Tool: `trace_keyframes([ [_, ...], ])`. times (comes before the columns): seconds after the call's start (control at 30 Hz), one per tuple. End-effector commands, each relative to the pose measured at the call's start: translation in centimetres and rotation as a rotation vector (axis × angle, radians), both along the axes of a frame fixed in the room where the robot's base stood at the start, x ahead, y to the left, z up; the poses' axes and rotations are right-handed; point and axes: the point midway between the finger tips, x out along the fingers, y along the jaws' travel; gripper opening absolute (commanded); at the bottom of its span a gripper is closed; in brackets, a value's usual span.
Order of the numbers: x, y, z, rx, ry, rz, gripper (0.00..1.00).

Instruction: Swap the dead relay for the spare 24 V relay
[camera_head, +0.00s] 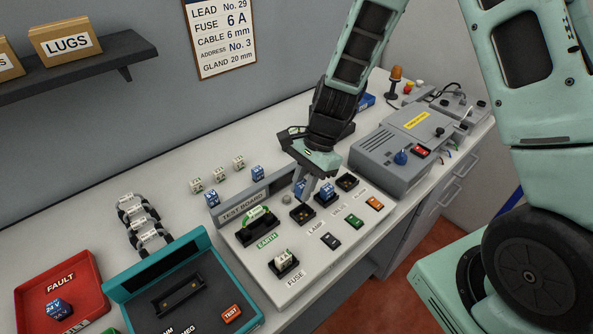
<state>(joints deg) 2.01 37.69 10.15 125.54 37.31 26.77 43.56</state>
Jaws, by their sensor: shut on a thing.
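My gripper (306,190) hangs over the test board (262,265). It is shut on a small blue relay (299,187), mostly hidden by a finger. The held relay appears just above an open dark socket (302,214), apart from it. Another blue relay (326,196) sits in the socket to the right, close beside the gripper. A blue relay marked 24 (58,308) lies in the red FAULT tray (88,275). Two more blue cubes stand on the bench behind the board, one at the left (212,198) and one further right (257,173). Their markings are too small to read.
Several pale cubes (217,177) stand behind the board. A teal-framed meter (195,240) and clip-like parts (138,222) are at left. The board holds a green earth plug (257,217), fuse (284,260) and switches (331,241). A grey supply box (400,150) stands close at right.

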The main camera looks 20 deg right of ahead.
Motion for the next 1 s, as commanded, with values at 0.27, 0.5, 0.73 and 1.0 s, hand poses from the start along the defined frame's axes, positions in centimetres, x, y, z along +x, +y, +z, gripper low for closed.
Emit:
trace_keyframes([
  [0.27,-0.1,0.0,-1.3,0.000,0.000,0.003,0.00],
  [0.5,-0.1,0.0,-3.4,0.000,0.000,0.002,0.00],
  [0.73,-0.1,0.0,-4.6,0.000,0.000,0.003,0.00],
  [1.0,-0.1,0.0,-4.6,0.000,0.000,0.002,0.00],
])
